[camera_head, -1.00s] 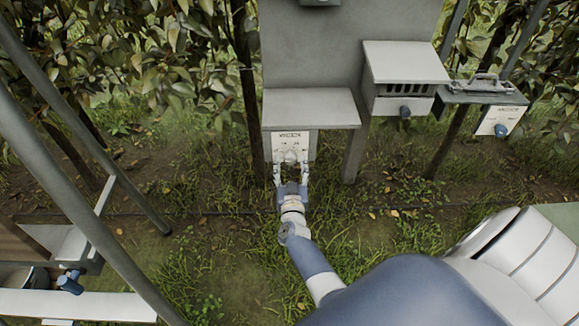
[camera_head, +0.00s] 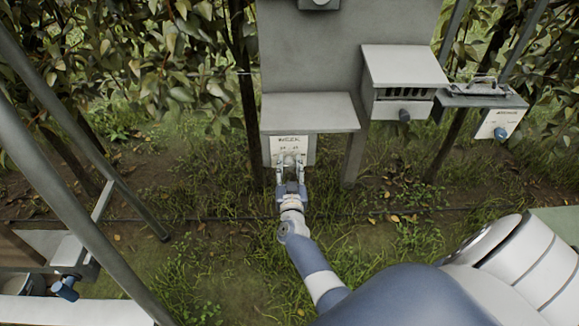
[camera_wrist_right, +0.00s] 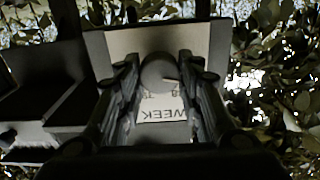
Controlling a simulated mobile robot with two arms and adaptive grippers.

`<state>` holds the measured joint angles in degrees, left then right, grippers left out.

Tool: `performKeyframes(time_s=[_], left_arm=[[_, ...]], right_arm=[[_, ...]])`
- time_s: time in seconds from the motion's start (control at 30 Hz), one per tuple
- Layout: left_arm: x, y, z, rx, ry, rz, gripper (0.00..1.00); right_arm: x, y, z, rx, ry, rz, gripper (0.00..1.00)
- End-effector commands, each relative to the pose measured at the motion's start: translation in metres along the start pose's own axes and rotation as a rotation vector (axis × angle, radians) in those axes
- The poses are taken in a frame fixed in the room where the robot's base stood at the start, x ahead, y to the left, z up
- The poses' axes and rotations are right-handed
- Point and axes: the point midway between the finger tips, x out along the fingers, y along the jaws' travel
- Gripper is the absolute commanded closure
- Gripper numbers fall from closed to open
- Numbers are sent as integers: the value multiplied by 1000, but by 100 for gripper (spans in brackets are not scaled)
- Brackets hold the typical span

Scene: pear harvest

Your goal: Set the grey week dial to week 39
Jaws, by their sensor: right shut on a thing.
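The grey week dial (camera_wrist_right: 160,72) sits on a pale plate marked WEEK (camera_head: 289,146), on the front of a grey box under a flat hood. My right gripper (camera_head: 290,168) reaches up to the plate and is shut on the dial. In the right wrist view its two fingers (camera_wrist_right: 162,85) stand on either side of the round dial. The wrist view shows the plate upside down, with the word WEEK (camera_wrist_right: 162,115) between the fingers. The numbers are too small and partly covered, so I cannot tell which week the dial points to. My left gripper is not in view.
To the right hangs a grey box with slots and a dark knob (camera_head: 404,116). Further right is a box with a blue knob (camera_head: 500,133). Grey slanted poles (camera_head: 75,180) and a white ledge with a blue part (camera_head: 65,288) stand at left. Grass lies below.

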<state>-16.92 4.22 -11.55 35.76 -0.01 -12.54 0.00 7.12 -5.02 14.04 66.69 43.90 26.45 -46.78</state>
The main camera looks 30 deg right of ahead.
Motion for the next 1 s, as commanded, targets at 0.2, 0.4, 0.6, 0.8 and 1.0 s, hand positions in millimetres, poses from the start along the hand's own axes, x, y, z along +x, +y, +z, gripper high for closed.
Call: performKeyframes(time_s=[0.2,0.4,0.6,0.8,1.0], left_arm=[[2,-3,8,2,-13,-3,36],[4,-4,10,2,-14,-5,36],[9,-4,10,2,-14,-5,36],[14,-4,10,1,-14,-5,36],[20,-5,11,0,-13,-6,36]], right_arm=[[0,0,0,85,0,0,90],[0,1,1,237,1,0,90],[0,2,2,426,0,0,90],[0,3,2,618,0,1,90],[0,3,3,807,1,0,90]])
